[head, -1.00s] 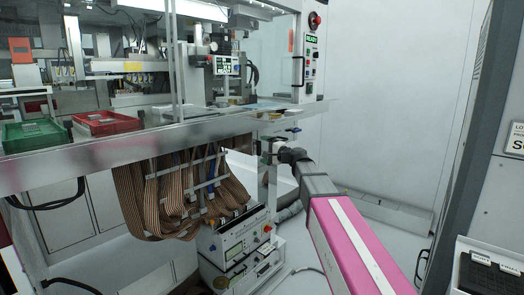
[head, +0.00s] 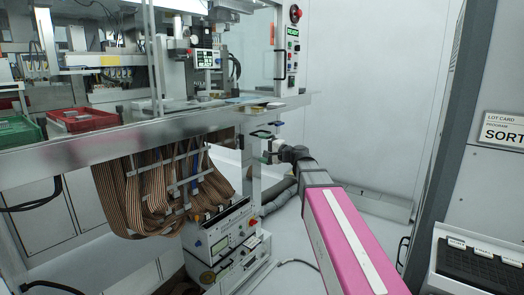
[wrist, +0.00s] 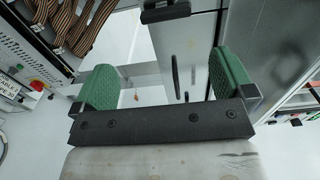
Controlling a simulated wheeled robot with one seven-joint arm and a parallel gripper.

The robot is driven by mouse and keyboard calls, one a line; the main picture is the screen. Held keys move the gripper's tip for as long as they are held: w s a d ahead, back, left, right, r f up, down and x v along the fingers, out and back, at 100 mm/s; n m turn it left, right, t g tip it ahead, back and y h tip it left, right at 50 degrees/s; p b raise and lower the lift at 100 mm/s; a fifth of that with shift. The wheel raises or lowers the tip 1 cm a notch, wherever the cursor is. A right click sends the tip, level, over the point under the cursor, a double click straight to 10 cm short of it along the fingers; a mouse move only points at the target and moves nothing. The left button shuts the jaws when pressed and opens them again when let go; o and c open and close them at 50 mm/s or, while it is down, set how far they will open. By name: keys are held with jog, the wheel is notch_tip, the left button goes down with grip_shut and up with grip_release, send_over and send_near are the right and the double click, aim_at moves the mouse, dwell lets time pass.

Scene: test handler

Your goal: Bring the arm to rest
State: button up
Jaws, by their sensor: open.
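My gripper (head: 265,146) is at the end of my pink and grey arm (head: 345,240), just in front of the edge of the steel bench (head: 180,130). It is open and empty. In the wrist view, the two green finger pads of my gripper (wrist: 164,80) stand wide apart with nothing between them. Behind the gap are pale floor and a light panel.
Ribbon cables (head: 160,190) hang under the bench, above white instruments (head: 220,240). A red tray (head: 82,118) and a green tray (head: 18,131) sit on the bench. Pale floor shows behind my arm.

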jog(key=s+d+f+n+g+h, duration=0.25)
jog(key=s+f, duration=0.25)
jog(key=f, duration=0.7)
jog(key=s+d+f+n+g+h, duration=0.25)
jog(key=s+f+h, duration=0.2)
jog(key=f, duration=0.65)
jog(key=s+d+f+n+g+h, duration=0.1)
jog(key=s+d+f+g+h, duration=0.2)
jog(key=s+d+f, duration=0.2)
jog(key=s+d+f+n+g+h, duration=0.1)
jog(key=s+d+f+g+h, duration=0.2)
jog(key=s+d+f, duration=0.3)
jog(key=s+f+h, duration=0.1)
jog(key=s+f, duration=0.4)
jog(key=shift+d+f+n, duration=0.2)
jog(key=shift+d+n, duration=0.1)
jog(key=shift+c, duration=0.3)
